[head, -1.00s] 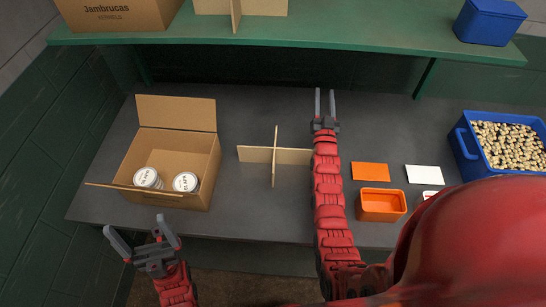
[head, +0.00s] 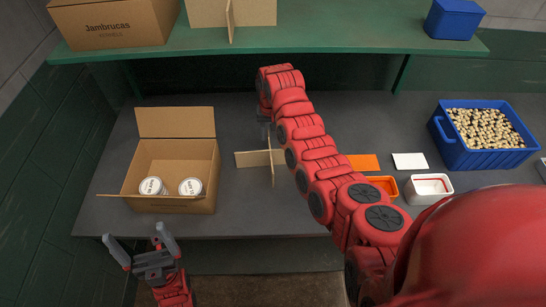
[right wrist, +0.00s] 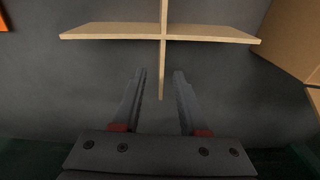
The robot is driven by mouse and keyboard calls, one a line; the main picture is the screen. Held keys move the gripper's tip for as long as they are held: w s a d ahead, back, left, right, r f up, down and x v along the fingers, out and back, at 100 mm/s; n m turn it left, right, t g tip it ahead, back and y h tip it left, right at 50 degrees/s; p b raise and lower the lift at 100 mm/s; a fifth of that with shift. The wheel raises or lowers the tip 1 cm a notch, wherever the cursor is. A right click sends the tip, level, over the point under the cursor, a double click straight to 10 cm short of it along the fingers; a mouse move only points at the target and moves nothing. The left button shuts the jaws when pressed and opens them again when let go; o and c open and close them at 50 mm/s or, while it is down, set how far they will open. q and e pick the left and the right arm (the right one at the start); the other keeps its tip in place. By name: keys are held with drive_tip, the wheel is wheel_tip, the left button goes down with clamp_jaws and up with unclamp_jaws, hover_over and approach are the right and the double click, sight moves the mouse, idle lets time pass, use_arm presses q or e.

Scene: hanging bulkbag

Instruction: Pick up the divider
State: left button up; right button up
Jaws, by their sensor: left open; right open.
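The divider (head: 250,158), a cross of two tan cardboard panels, stands on the grey table right of the open carton (head: 175,205). My right gripper (head: 266,133) is just beyond it in the head view, partly hidden by my arm, which also covers the divider's right part. In the right wrist view, my right gripper (right wrist: 158,75) is open. The end of one panel of the divider (right wrist: 110,32) appears between its fingers, with gaps on both sides; I cannot tell the height difference. My left gripper (head: 137,234) is open and empty in front of the carton.
The carton holds two white-lidded cans (head: 190,187). At right are an orange sheet (head: 362,162), a white sheet (head: 410,161), a white bin (head: 428,188) and a blue crate (head: 445,150) of small pieces. A green shelf (head: 330,40) overhangs the back.

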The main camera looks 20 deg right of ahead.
sight(271, 150)
drive_tip(key=shift+s+f+g+p, duration=0.4)
drive_tip(key=shift+s+f+p, duration=0.3)
drive_tip(key=shift+f, duration=0.1)
drive_tip(key=shift+f+p, duration=0.4)
drive_tip(key=shift+p, duration=0.1)
drive_tip(key=shift+s+f, duration=0.1)
drive_tip(key=shift+f, duration=0.7)
wheel_tip(271, 150, down, 2)
drive_tip(key=shift+f, duration=0.45)
drive_tip(key=shift+c, duration=0.3)
clamp_jaws()
